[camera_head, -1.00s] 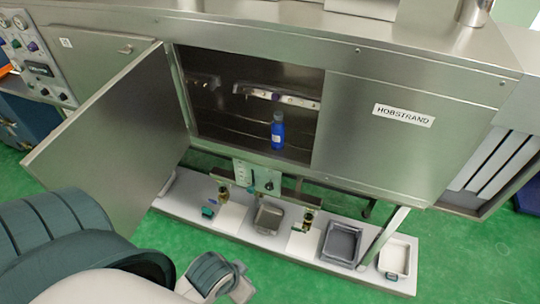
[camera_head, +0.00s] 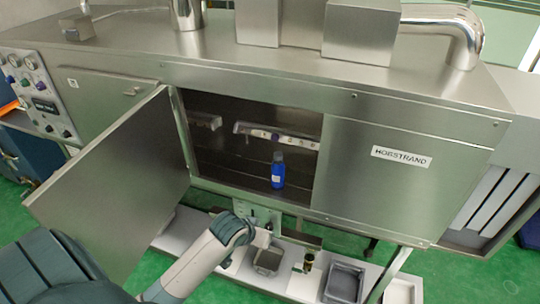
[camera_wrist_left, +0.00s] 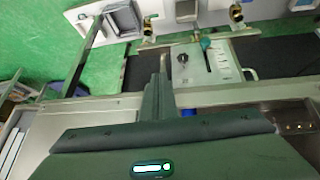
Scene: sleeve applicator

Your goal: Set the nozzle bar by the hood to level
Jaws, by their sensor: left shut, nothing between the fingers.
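A metal nozzle bar (camera_head: 300,142) with several round fittings sits inside the open hood (camera_head: 370,190). It slopes slightly down to the right in the head view; I cannot tell if it is level. Below the opening is a pale control plate (camera_head: 259,213), partly hidden by my left arm. In the left wrist view the plate (camera_wrist_left: 219,75) carries a black knob (camera_wrist_left: 183,58) and a dark slot with a teal handle (camera_wrist_left: 205,43) at one end. My left gripper (camera_head: 266,239) is shut and empty in front of the plate; its fingers (camera_wrist_left: 162,60) show beside it, apart from the handle. My right gripper is out of view.
A blue bottle (camera_head: 278,172) stands in the hood opening. The hood door (camera_head: 120,185) is swung open to the left. A low white shelf (camera_head: 210,225) below holds trays (camera_head: 343,283) and brass fittings (camera_head: 308,262).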

